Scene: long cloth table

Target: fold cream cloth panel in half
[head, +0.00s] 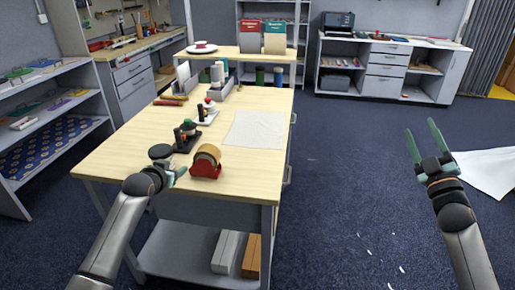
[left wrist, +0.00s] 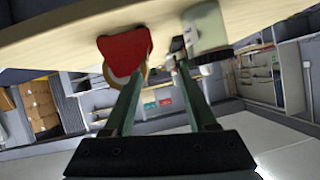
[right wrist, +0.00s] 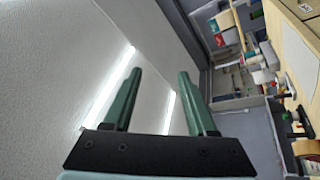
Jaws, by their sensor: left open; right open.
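The cream cloth panel (head: 255,130) lies flat and spread out on the wooden table (head: 130,142), near its right edge. My left gripper (head: 176,172) is at the table's near left part, beside the red tape dispenser, apart from the cloth. In the left wrist view its fingers (left wrist: 160,95) are spread with nothing seen between them. My right gripper (head: 424,142) is raised over the floor to the right of the table, far from the cloth, fingers pointing up. It is open and empty, also in the right wrist view (right wrist: 157,90).
A red tape dispenser (head: 206,162), a dark stand (head: 186,136) and a small white-based item (head: 208,110) stand left of the cloth. A holder (head: 220,78) is behind. Another white sheet (head: 488,172) is at the far right.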

